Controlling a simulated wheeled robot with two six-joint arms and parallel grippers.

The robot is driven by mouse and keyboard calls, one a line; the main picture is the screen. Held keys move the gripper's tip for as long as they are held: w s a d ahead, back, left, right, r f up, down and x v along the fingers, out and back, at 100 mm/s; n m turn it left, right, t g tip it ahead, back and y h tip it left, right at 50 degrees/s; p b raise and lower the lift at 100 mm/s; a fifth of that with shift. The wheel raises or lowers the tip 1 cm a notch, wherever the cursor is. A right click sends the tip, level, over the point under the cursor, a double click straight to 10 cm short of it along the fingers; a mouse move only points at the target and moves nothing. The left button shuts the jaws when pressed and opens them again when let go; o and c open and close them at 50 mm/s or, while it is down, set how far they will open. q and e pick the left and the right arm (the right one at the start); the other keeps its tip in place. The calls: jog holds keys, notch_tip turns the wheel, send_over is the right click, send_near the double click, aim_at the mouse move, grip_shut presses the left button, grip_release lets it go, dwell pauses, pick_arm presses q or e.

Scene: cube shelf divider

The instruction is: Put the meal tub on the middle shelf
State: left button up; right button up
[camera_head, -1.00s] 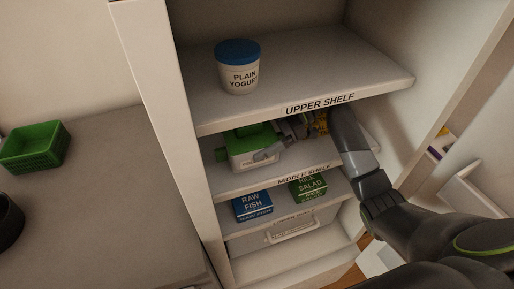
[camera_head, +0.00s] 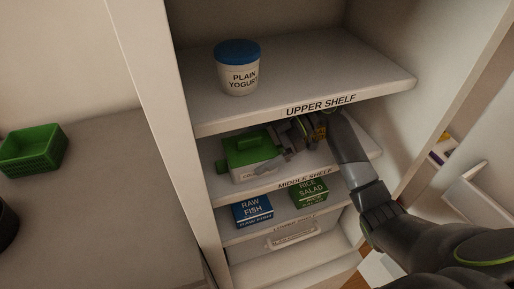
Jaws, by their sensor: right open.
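A white tub with a green lid and a raised green handle (camera_head: 248,152) stands upright on the middle shelf (camera_head: 262,186), toward its left side. It looks like the meal tub, but its front label is mostly hidden. My right gripper (camera_head: 283,142) reaches in from the right, under the upper shelf. It is open, with its fingers close to the tub's right side, and nothing shows held between them. I cannot tell whether a finger touches the tub. My left gripper is not in view.
Below are a blue raw fish box (camera_head: 251,208) and a green rice salad box (camera_head: 308,191). A green basket (camera_head: 33,148) sits on the left counter.

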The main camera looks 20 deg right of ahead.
aim_at(272, 141)
jog(key=b+v, duration=0.3)
jog(key=v, duration=0.3)
jog(key=shift+d, duration=0.35)
jog(key=shift+d+r, duration=0.25)
jog(key=shift+d, duration=0.05)
jog(key=shift+a, duration=0.1)
